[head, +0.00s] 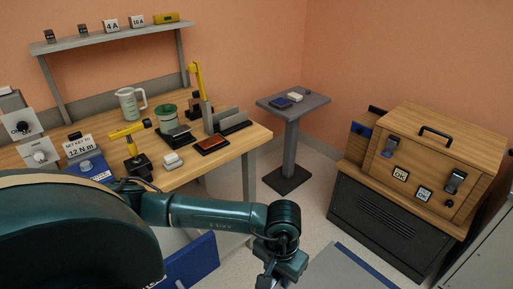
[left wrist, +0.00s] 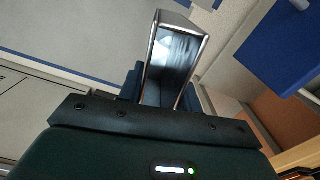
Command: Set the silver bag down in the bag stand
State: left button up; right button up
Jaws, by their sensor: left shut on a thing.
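My left gripper (head: 285,268) hangs low at the bottom middle of the head view, over the floor and away from the bench. In the left wrist view the gripper (left wrist: 160,88) is shut on the silver bag (left wrist: 175,62), a flat, shiny grey piece with bright edges that stands out beyond the fingers. The bag cannot be made out in the head view. A dark rack with upright grey plates (head: 226,118) on the bench's right end may be the bag stand; I cannot tell for sure. My right gripper is not in view.
The wooden bench (head: 236,150) holds a jug (head: 129,104), a green tin (head: 166,117) and yellow-topped tools. A small grey pedestal table (head: 310,103) stands behind. A wooden case (head: 433,150) sits on a dark cabinet at right. A blue panel (head: 192,262) is near my arm.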

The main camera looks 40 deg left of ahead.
aim_at(230, 122)
jog(key=i+u, duration=0.15)
jog(key=i, duration=0.5)
jog(key=i+l+u, duration=0.15)
jog(key=i, duration=0.5)
jog(key=i+l+u, duration=0.15)
jog(key=i+u, duration=0.3)
jog(key=i+l+u, duration=0.2)
jog(key=u, duration=0.25)
jog(key=i+l+u, duration=0.25)
jog(key=l+u, duration=0.2)
jog(key=i+l+u, duration=0.2)
jog(key=l+u, duration=0.25)
